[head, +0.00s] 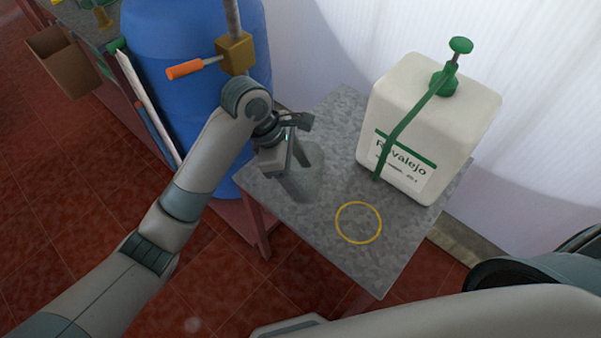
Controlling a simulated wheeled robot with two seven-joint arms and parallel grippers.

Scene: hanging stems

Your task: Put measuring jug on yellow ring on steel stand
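The steel stand (345,258) is a grey mottled table with reddish legs. The yellow ring (341,232) is a thin circle on its top near the front edge, with nothing on it. A faint see-through vessel, seemingly the measuring jug (314,178), stands on the left part of the top, left of and behind the ring. My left gripper (298,172) is at this vessel with its fingers apart. The fingers overlap the vessel's outline, and I cannot tell whether they press on it. My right gripper is out of view; part of my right arm crosses the lower right.
A white container with a green strap and pump (425,125) stands on the stand's back right. A blue barrel (185,70) with a brass tap and orange handle (190,68) is behind my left arm. The stand's top around the ring is clear.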

